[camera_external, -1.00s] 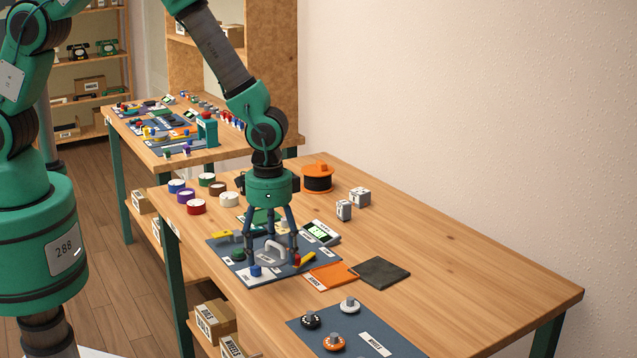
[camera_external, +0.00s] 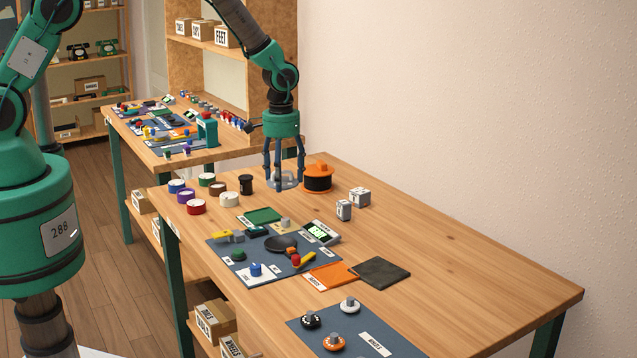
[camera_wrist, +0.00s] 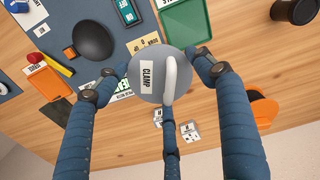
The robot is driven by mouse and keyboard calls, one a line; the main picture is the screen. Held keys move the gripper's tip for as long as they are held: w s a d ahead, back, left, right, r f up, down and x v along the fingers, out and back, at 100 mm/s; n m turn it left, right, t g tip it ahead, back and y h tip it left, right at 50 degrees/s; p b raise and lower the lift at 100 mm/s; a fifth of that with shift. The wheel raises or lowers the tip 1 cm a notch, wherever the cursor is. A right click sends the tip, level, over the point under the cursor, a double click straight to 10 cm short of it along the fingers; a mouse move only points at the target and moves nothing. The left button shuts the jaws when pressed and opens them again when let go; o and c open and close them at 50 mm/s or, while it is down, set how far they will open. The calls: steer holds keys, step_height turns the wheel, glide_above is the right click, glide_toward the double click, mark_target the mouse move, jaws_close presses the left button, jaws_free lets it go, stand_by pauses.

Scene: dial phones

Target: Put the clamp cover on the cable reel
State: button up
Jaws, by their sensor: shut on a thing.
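The clamp cover (camera_wrist: 147,83) is a round grey disc with a raised pale handle and a "CLAMP" label. It also shows in the external view (camera_external: 286,184). My gripper (camera_external: 284,180) is shut on it, with its three fingers around the rim, and holds it above the table's far part. An orange and black round reel (camera_external: 318,183) with an orange top stands just right of my gripper; its orange part shows at the right of the wrist view (camera_wrist: 264,109). A black spool (camera_external: 246,185) stands to the left. No label tells which is the cable reel.
Several coloured round tins (camera_external: 196,206) stand at the left edge. Two white dice-like blocks (camera_external: 359,196) lie to the right. A blue mat (camera_external: 222,252) with small parts and a dark round piece (camera_external: 280,243) lies nearer. The table's right side is bare.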

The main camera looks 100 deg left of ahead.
steer(key=s+a+r+n+p, duration=0.1)
steer(key=s+a+n, duration=0.1)
steer(key=s+a, duration=0.2)
steer(key=s+a+r+n+p, duration=0.1)
steer(key=s+a+n, duration=0.2)
steer(key=a, duration=0.7)
steer(key=s, duration=0.2)
steer(key=shift+s+a+r, duration=0.15)
steer(key=shift+s+a, duration=0.1)
steer(key=shift+s, duration=0.05)
steer(key=p, duration=0.1)
glide_above(309, 171)
steer(key=shift+w+f, duration=0.15)
steer(key=shift+f, duration=0.6)
steer(key=shift+f, duration=1.75)
steer(key=shift+d+f, duration=0.15)
steer(key=shift+f, duration=0.45)
